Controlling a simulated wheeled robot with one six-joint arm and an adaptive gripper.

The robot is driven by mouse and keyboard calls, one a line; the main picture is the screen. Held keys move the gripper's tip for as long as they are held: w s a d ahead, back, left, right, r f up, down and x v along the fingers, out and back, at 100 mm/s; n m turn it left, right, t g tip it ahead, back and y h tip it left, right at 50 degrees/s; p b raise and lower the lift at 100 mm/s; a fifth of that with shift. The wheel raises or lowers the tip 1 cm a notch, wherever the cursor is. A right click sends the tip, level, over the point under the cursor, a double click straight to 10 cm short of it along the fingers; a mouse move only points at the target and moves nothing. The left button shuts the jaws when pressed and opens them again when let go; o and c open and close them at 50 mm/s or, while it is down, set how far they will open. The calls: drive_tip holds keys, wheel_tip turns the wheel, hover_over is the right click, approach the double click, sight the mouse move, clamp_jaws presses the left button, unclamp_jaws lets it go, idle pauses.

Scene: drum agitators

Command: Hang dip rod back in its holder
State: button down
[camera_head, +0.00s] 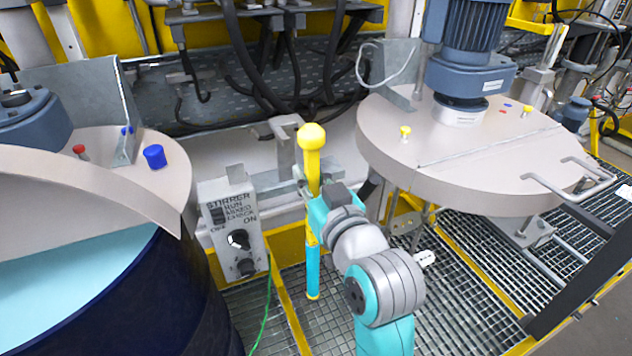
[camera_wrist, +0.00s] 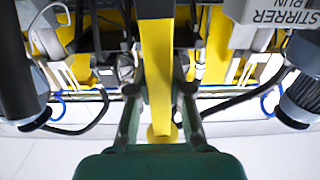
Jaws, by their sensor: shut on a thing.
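The dip rod (camera_head: 312,172) is yellow with a round yellow knob on top and a turquoise lower part. It hangs about upright between the two drums, its lower end over the grating. My gripper (camera_head: 312,196) is shut on its yellow upper part, below the knob. In the wrist view the rod (camera_wrist: 157,65) runs between the two fingers (camera_wrist: 159,98). A grey metal bracket (camera_head: 284,132), which looks like the holder, stands just behind the rod. The rod and my gripper partly hide it, so I cannot tell whether they touch.
A grey stirrer control box (camera_head: 232,225) stands left of the rod. An open dark drum (camera_head: 120,300) with turquoise liquid is at left. A lidded drum top (camera_head: 465,150) with a blue motor is at right. Dark hoses (camera_head: 262,75) hang behind. Grating (camera_head: 440,285) covers the floor.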

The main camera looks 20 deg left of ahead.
drive_tip(key=shift+w+a, duration=0.25)
drive_tip(key=shift+a, duration=0.2)
drive_tip(key=shift+w+a, duration=0.4)
idle(0.5)
drive_tip(key=shift+x, duration=1.1)
drive_tip(key=shift+x, duration=2.25)
drive_tip(key=shift+f, duration=0.35)
